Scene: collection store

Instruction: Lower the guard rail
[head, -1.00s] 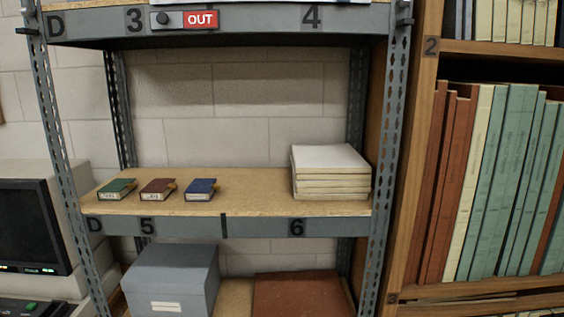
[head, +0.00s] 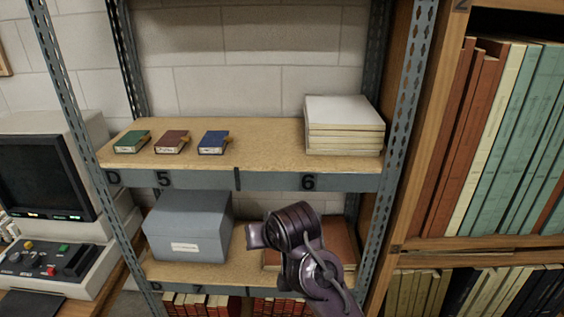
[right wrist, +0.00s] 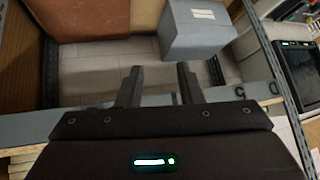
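I cannot pick out a separate guard rail with certainty in the current views. The grey front beam (head: 270,181) of the shelf marked D, 5 and 6 crosses the head view; the upper shelf front is out of frame. My right arm (head: 318,270) reaches up in front of the lower shelf, below that beam. My right gripper (right wrist: 158,86) shows in the right wrist view with its two fingers apart and nothing between them. A grey beam (right wrist: 75,116) passes behind the fingers; I cannot tell whether they touch it. My left gripper is out of view.
Small green (head: 132,142), brown (head: 172,142) and blue (head: 214,143) books and a paper stack (head: 344,126) stand on the middle shelf. A grey box (head: 187,226) sits below. A computer monitor (head: 45,178) is left; a wooden bookcase (head: 408,226) is right.

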